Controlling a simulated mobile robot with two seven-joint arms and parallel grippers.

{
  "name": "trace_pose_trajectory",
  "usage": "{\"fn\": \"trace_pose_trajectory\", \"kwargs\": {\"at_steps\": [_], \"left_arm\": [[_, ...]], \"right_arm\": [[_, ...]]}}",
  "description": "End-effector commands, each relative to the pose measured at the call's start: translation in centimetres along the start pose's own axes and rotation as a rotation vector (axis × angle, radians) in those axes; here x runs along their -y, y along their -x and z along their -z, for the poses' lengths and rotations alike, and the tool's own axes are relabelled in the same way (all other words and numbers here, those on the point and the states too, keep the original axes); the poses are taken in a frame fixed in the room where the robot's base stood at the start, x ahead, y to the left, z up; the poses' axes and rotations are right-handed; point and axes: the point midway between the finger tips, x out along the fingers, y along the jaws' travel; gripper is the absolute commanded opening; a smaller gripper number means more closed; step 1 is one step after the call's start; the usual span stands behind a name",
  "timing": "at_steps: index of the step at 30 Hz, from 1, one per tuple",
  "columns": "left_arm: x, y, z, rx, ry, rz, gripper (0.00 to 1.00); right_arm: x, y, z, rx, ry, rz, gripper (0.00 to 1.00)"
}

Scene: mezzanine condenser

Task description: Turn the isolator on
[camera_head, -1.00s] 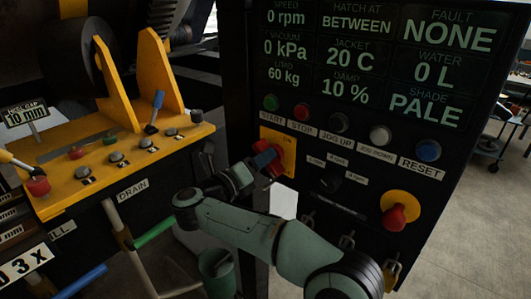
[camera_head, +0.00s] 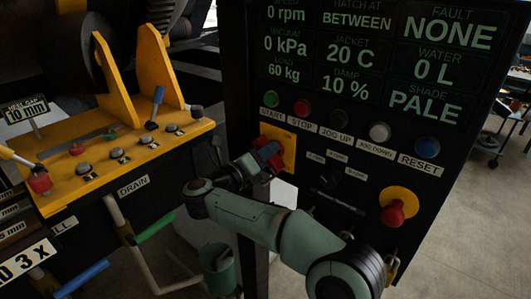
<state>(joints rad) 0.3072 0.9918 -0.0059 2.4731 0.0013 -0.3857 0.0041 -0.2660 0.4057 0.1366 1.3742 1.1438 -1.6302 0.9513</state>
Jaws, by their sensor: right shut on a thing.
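The isolator is a red rotary handle (camera_head: 272,149) on a yellow plate (camera_head: 287,143), low on the left of the black control panel. My right gripper (camera_head: 262,156) is at the handle, with its jaws shut on it. The gripper and wrist come from the lower left and cover part of the handle and plate, so the exact handle angle is hard to read. My left gripper is not in view.
A row of buttons, with the green start button (camera_head: 270,98) at its left, lies just above. A red stop mushroom (camera_head: 394,212) sits lower right. A yellow control desk (camera_head: 110,160) with levers stands at left. Readouts (camera_head: 348,55) are lit.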

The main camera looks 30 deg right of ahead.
Motion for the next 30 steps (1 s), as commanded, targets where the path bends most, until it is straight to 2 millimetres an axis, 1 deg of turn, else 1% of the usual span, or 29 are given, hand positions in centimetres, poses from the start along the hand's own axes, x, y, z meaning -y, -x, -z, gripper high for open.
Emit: {"fn": "trace_pose_trajectory", "kwargs": {"at_steps": [8,20,30], "left_arm": [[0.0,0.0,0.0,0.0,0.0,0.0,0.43],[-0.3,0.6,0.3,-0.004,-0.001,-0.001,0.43],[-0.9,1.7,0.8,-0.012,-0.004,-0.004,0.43]], "right_arm": [[-0.1,0.0,0.0,-0.001,0.139,0.0,0.0],[-0.3,0.0,0.0,0.0,0.506,0.001,0.0],[-0.4,0.0,0.1,-0.001,0.83,0.0,0.0]]}}
